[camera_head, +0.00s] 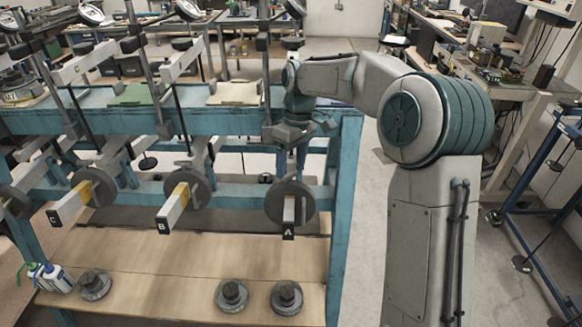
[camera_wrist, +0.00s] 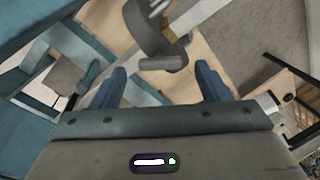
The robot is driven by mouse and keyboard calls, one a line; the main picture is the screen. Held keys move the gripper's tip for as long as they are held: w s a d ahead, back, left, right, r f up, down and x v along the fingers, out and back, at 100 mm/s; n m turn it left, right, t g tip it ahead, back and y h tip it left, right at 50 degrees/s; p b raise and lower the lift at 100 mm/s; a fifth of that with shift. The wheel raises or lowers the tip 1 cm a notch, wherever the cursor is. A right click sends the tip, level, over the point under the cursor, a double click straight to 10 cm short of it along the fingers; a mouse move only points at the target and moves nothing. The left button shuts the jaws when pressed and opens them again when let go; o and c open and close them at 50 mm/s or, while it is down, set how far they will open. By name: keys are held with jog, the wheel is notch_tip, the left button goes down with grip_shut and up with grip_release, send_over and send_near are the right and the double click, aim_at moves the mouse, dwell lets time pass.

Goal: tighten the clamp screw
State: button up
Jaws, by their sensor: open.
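My gripper (camera_head: 290,136) is above lever A, near the right end of the blue frame. It points down, and in the wrist view its two blue fingers (camera_wrist: 163,84) stand apart with nothing between them. Lever A (camera_head: 289,214) has a pale beam end with a black label, and a dark round disc (camera_head: 271,199) sits around it. In the wrist view a dark curved part (camera_wrist: 148,28) and a grey rounded block (camera_wrist: 163,63) lie beyond the fingertips, apart from them. I cannot tell which part is the clamp screw.
The blue frame (camera_head: 347,160) has an upright post close to my arm. Lever B (camera_head: 172,214) and another lever stand to the left. Several round weights (camera_head: 286,296) and white bottles (camera_head: 50,277) sit on the wooden shelf (camera_head: 150,262).

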jog(key=shift+s+a+f, duration=0.1)
jog(key=shift+s+f, duration=0.05)
jog(key=shift+f, duration=0.9)
jog(key=c, duration=1)
jog(key=m, duration=0.5)
jog(key=shift+a+m+t+h, duration=0.1)
jog(key=shift+m+t+h, duration=0.2)
jog(key=shift+m, duration=0.1)
jog(key=shift+m+h, duration=0.3)
jog(key=shift+m, duration=2.2)
